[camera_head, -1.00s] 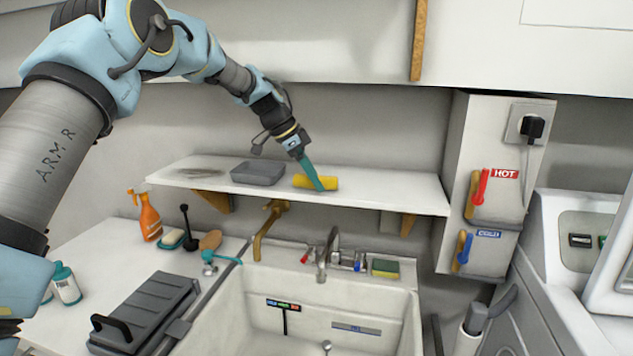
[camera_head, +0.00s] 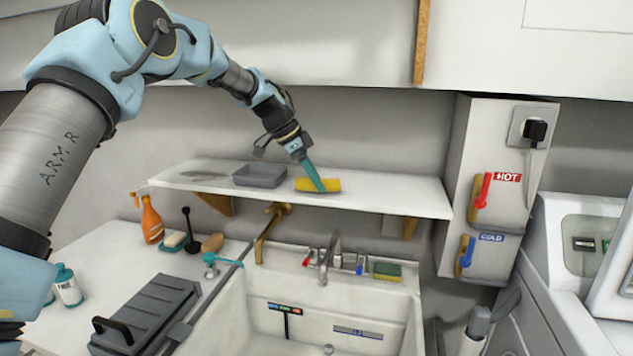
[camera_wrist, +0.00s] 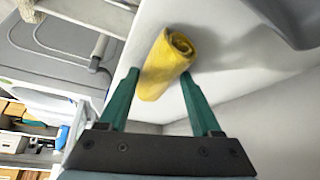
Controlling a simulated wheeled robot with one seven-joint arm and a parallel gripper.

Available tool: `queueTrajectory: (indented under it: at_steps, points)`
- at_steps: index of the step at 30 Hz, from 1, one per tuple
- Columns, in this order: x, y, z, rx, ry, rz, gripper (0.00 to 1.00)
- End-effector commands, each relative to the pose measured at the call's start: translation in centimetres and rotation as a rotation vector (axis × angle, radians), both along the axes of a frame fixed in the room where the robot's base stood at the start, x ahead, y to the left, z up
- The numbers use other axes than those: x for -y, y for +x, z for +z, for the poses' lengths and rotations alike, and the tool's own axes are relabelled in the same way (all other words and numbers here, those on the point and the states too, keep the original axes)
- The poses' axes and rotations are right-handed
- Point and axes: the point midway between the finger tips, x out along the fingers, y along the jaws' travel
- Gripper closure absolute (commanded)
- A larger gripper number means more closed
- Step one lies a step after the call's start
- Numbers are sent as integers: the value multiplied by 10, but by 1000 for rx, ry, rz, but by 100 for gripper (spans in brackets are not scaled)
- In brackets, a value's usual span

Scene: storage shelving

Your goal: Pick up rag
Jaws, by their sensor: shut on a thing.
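The rag (camera_head: 333,185) is a yellow rolled cloth lying near the front edge of the white wall shelf (camera_head: 380,196). My gripper (camera_head: 321,187) reaches down to it from the upper left, with its teal fingers at the rag. In the wrist view the rag (camera_wrist: 167,62) sits between the two teal fingertips of my gripper (camera_wrist: 159,80), with its rolled end showing. My gripper is shut on the rag. The rag appears to rest on the shelf; the head view shows no clear gap under it.
A grey tray (camera_head: 260,175) stands on the shelf just left of the rag. The shelf's right part is clear. Below are a sink (camera_head: 235,320) with taps and a sponge (camera_head: 388,271). A spray bottle (camera_head: 151,220) stands on the counter. A valve box (camera_head: 480,150) is at right.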

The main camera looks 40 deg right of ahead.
Motion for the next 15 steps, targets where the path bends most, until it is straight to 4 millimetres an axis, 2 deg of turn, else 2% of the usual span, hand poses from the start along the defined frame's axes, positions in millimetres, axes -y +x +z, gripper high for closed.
queueTrajectory:
  at_steps: [5, 15]
  points:
    - [0, 1, 2, 3, -2, 0, 89]
    - [-44, -27, 2, 1, -1, 2, 90]
